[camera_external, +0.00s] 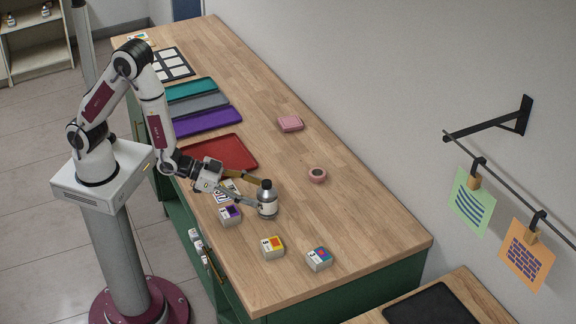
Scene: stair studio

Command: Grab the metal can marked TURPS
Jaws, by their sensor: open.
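A metal can (267,200) with a dark cap and a pale label stands upright on the wooden table. Its label is too small to read, so I cannot tell whether it says TURPS. My gripper (257,188) reaches in from the left, low over the table. It is open, with its fingertips at the can. One finger is on the can's far side and one on its near left side. I cannot tell whether either finger touches it.
Small labelled boxes stand nearby: one (230,216) left of the can, others in front (273,247) (319,259). A tape roll (317,175) and a pink block (290,124) lie behind. A red tray (222,152) lies to the left. The table's right end is clear.

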